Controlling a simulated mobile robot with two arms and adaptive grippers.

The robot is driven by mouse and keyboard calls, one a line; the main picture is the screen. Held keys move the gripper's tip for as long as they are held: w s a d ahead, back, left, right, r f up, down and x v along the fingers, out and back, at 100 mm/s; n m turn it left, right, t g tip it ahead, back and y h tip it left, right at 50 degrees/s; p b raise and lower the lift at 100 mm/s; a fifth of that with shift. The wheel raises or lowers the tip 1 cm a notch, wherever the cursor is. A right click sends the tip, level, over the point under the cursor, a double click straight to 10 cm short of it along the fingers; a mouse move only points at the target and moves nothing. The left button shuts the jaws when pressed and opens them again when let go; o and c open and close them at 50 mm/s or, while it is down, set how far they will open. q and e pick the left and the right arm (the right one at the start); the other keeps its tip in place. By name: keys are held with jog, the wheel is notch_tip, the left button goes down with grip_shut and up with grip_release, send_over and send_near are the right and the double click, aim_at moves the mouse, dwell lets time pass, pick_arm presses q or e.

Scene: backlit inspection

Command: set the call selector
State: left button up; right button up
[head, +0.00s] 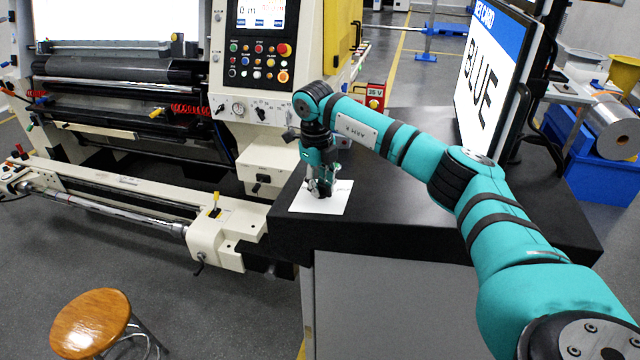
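My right gripper (321,190) points down over a white sheet (330,205) on the dark table, near its left corner. Its fingers are small and dark here, and I cannot tell whether they are apart or shut, or whether they touch anything. I cannot make out a call selector for certain; the gripper covers part of the sheet. A monitor (490,75) on the right shows the large word BLUE under a blue header. My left gripper is not in view.
The dark table (400,235) is mostly bare in front of my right arm. A machine control panel (258,65) with coloured buttons and knobs stands behind and left. A red-and-yellow box (374,97) stands beyond the table. A wooden stool (90,322) is at lower left.

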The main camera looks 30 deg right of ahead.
grip_shut()
jog(key=shift+m, duration=0.4)
jog(key=m+b, duration=0.1)
jog(key=m, duration=0.4)
jog(key=shift+m+h, duration=0.4)
jog(key=m+b, duration=0.1)
jog(key=m, duration=0.4)
jog(key=shift+h, duration=0.3)
jog(key=shift+w+r, duration=0.1)
jog(key=shift+o, duration=1.9)
grip_release()
jog(key=shift+g, duration=0.3)
